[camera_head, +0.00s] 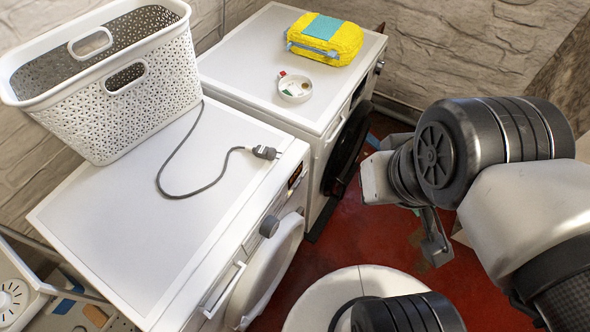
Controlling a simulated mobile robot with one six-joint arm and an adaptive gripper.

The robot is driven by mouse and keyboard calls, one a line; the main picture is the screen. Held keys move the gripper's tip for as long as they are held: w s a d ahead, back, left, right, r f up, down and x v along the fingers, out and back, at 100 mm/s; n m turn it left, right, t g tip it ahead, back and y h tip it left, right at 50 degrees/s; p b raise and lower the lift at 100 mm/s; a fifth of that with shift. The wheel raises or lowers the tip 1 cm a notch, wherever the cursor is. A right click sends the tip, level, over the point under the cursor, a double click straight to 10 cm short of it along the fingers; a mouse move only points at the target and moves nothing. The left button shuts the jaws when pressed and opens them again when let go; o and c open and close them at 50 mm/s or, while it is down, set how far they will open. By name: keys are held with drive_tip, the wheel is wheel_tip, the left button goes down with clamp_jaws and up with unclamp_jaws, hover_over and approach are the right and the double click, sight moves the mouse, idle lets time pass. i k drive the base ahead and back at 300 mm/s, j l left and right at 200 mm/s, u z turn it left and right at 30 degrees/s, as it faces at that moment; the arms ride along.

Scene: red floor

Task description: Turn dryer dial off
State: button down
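Two white front-loading machines stand side by side, and I cannot tell for certain which is the dryer. The near machine (110,240) has a grey round dial (269,226) on its front panel, with a small lit display (295,176) beyond it. The far machine (252,62) has a dark round door (345,150) and a small knob (379,67) near the far end of its panel. My gripper (436,250) hangs over the floor to the right of both machines, apart from the dials. My arm hides most of it, so its opening does not show.
A white laundry basket (150,110) and a grey cable with a plug (264,152) lie on the near machine. A yellow and blue case (335,40) and a small white dish (294,90) sit on the far machine. Red floor (365,228) is open in front.

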sight(270, 225)
drive_tip(key=k+j+u, duration=0.1)
drive_tip(key=u, duration=0.7)
